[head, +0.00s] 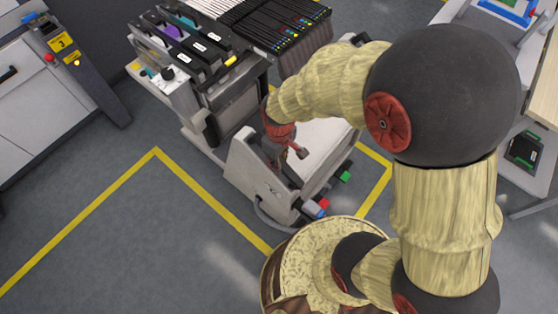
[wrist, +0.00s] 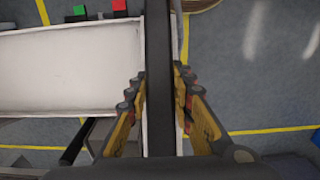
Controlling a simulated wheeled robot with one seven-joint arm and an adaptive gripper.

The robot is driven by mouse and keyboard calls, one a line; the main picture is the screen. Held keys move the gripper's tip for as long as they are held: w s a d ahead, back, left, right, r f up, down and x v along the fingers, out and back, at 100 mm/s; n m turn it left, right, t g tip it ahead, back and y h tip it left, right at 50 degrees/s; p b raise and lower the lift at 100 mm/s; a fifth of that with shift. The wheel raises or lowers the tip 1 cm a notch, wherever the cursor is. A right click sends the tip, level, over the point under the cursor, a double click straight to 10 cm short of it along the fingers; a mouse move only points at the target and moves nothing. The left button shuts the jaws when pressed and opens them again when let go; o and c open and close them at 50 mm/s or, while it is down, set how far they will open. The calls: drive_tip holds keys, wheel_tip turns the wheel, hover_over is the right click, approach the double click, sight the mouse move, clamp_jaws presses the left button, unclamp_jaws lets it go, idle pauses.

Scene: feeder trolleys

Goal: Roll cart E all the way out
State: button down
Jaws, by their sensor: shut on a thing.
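The feeder cart (head: 257,162) stands in the middle of the head view, with a light grey end panel and a white deck. I cannot read a letter E on it. My gripper (head: 283,150) is at the cart's near end, partly hidden by my arm. In the wrist view, my gripper (wrist: 160,92) has its yellow and black fingers on both sides of a dark handle bar (wrist: 158,50) and is shut on it. The cart's white deck (wrist: 65,70) lies left of the bar in that view.
Black feeders (head: 270,22) fill the cart's far part. Yellow floor lines (head: 205,193) run beside the cart. A grey machine (head: 50,85) marked 3 stands at the left. A workbench (head: 530,150) is at the right. The grey floor at lower left is clear.

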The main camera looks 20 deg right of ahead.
sight(287, 168)
drive_tip(key=shift+s+d+p, duration=0.3)
drive_tip(key=shift+s, duration=0.25)
drive_tip(key=shift+s+d+p, duration=0.3)
drive_tip(key=shift+s, duration=0.2)
drive_tip(key=shift+s+d+f, duration=0.1)
drive_tip(key=shift+s+d, duration=0.3)
drive_tip(key=shift+s, duration=0.1)
drive_tip(key=c, duration=1.9)
unclamp_jaws()
drive_tip(key=o, duration=0.3)
drive_tip(key=shift+w, duration=0.2)
drive_tip(key=shift+o, duration=0.3)
drive_tip(key=shift+a, duration=0.1)
drive_tip(key=shift+w, duration=0.1)
drive_tip(key=shift+r, duration=0.45)
wheel_tip(287, 168, up, 11)
drive_tip(key=shift+r, duration=0.1)
